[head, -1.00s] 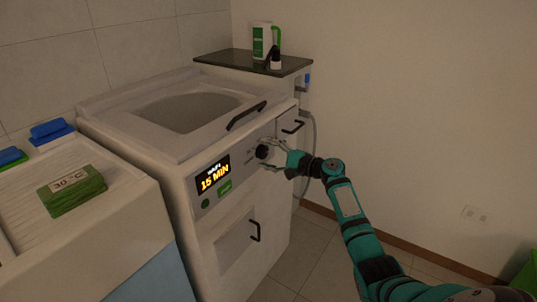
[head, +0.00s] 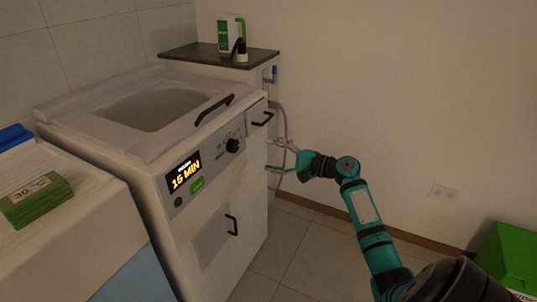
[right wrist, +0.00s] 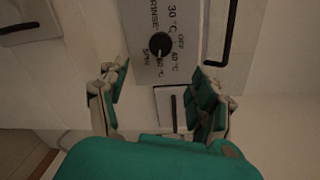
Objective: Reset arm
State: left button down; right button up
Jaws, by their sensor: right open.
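My right gripper (head: 272,155) is open and empty, to the right of the washing machine (head: 62,108) in the head view. It is apart from the black round knob (head: 233,145) on the machine's sloped front panel. In the right wrist view the open fingers of the gripper (right wrist: 160,70) frame the lower part of the panel, with the knob (right wrist: 160,44) just beyond them, among temperature, rinse, spin and off marks. The lit display (head: 184,172) reads about 15 MIN, above a green button (head: 197,185). My left gripper is out of view.
A dark shelf (head: 195,53) at the back holds a white and green jug (head: 224,35) and a small dark bottle (head: 240,50). A green block marked 30 °C (head: 36,200) lies at left. A green box (head: 508,255) stands at lower right. Floor right of the machine is open.

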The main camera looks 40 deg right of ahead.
dwell(0.4)
jog(key=s+a+f+n+g+h, duration=0.15)
jog(key=a+f, duration=0.25)
jog(key=f, duration=0.5)
jog(key=s+a+f+n+g, duration=0.2)
jog(key=a+f+g, duration=0.1)
jog(key=f, duration=0.6)
jog(key=s+a+f+n+g+h, duration=0.1)
jog(key=s+a+f+n+g, duration=0.2)
jog(key=s+a+f+n, duration=0.5)
jog(key=s+a+f+n+g+h, duration=0.15)
jog(key=s+a+f+g, duration=0.25)
jog(key=s+f, duration=0.75)
jog(key=s+a+f+n+g+h, duration=0.2)
jog(key=s+a+f+n+h, duration=0.1)
jog(key=s+a+f+n, duration=0.65)
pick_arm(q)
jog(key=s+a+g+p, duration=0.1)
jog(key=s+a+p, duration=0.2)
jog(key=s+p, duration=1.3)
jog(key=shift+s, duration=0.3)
pick_arm(e)
jog(key=s+d+m, duration=0.1)
jog(key=s+d, duration=0.1)
jog(key=s, duration=0.7)
jog(key=s+d+r+m+g, duration=0.1)
jog(key=s+d, duration=0.1)
jog(key=s, duration=0.6)
jog(key=shift+s+r, duration=0.2)
jog(key=shift+s, duration=0.2)
